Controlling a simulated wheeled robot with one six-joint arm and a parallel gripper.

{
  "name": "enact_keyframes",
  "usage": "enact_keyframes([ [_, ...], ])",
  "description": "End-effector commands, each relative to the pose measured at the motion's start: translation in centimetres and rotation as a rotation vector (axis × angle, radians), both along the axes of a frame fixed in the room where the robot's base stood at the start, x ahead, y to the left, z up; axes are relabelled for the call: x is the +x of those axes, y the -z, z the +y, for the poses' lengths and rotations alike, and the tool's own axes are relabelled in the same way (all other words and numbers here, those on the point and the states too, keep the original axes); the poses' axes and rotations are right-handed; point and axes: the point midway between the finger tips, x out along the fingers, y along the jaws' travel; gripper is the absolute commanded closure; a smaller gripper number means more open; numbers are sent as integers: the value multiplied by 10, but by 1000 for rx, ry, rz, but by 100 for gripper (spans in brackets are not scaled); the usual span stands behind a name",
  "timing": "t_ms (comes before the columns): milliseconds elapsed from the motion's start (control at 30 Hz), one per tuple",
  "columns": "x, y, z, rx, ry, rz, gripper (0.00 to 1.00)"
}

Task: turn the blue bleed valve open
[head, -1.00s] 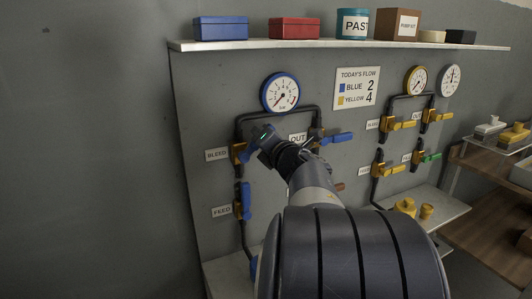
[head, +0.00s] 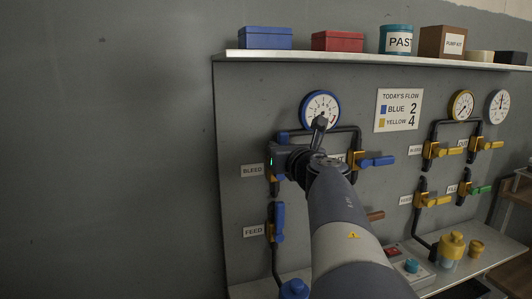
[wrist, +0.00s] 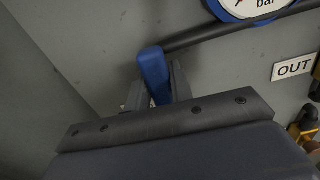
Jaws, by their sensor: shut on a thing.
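The blue bleed valve's handle (head: 283,137) shows only as a small blue end above my gripper (head: 279,158), beside the BLEED label (head: 252,170). The gripper covers most of this valve in the head view; a bit of its orange body shows below. In the wrist view the blue handle (wrist: 153,72) stands between the two grey fingers of my gripper (wrist: 158,90), which is shut on it. The handle's lower end is hidden behind the gripper body. The blue-rimmed gauge (head: 320,110) hangs above and to the right.
The FEED valve's blue handle (head: 280,221) points upright below. The OUT valve's blue handle (head: 377,161) lies level to the right. A black pipe (head: 350,128) joins the valves above. A shelf (head: 300,57) with boxes runs overhead. The wall at left is clear.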

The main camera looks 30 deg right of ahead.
Motion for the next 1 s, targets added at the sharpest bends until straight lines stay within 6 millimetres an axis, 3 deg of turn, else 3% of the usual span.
enact_keyframes([
  [667, 1, 1, 4, -61, -2, 18, 100],
  [700, 1, 1, 4, -61, -2, 18, 76],
  [933, 1, 1, 4, -59, -1, 16, 57],
  [1000, 1, 1, 4, -59, -1, 16, 56],
])
